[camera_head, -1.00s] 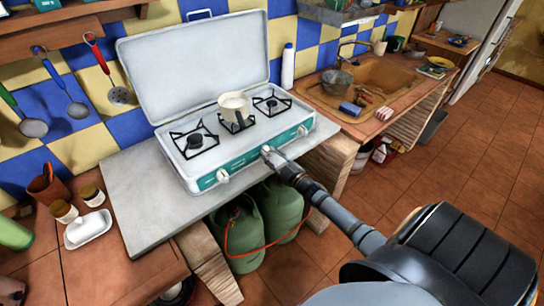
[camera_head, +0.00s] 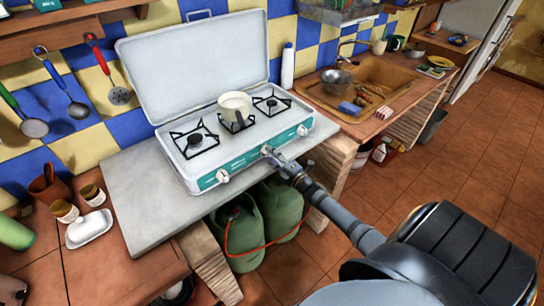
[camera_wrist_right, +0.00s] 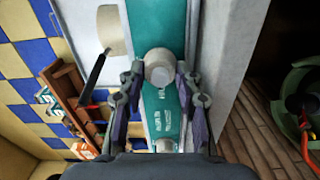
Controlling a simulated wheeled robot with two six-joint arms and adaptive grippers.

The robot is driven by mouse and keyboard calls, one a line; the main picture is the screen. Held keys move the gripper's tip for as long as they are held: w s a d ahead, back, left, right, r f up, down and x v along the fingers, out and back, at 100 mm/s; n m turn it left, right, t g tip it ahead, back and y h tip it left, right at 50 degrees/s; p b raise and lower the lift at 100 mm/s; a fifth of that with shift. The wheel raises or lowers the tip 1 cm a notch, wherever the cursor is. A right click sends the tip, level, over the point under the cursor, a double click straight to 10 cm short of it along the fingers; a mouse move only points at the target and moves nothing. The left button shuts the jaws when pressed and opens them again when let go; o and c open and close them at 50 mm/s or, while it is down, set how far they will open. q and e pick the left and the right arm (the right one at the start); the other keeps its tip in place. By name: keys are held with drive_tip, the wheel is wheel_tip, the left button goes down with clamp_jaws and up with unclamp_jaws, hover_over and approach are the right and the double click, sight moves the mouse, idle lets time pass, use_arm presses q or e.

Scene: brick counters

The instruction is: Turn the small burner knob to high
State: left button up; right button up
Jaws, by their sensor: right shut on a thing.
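The white camping stove (camera_head: 165,160) stands with its lid up and has a teal front panel (camera_head: 240,165) with white knobs. My right gripper (camera_head: 268,152) is shut on the middle knob, which lies between its fingertips in the right wrist view (camera_wrist_right: 158,66). The left knob (camera_head: 222,176) and the right knob (camera_head: 302,130) are free. The mark on the held knob is not readable. A white pot (camera_head: 235,104) sits on the middle burner. The left burner (camera_head: 194,140) and right burner (camera_head: 271,103) are bare. My left gripper is not in view.
The stove stands on a grey slab (camera_head: 135,205). Green gas bottles (camera_head: 280,208) with an orange hose stand below it. A white butter dish (camera_head: 89,228) and jars are at the left. A sink (camera_head: 385,78) is at the right. The tiled floor (camera_head: 450,150) is open at the right.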

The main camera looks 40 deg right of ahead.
drive_tip(key=shift+n, duration=0.5)
drive_tip(key=shift+f, duration=0.1)
drive_tip(key=o, duration=1.2)
drive_tip(key=shift+c, duration=0.2)
drive_tip(key=shift+s, duration=0.1)
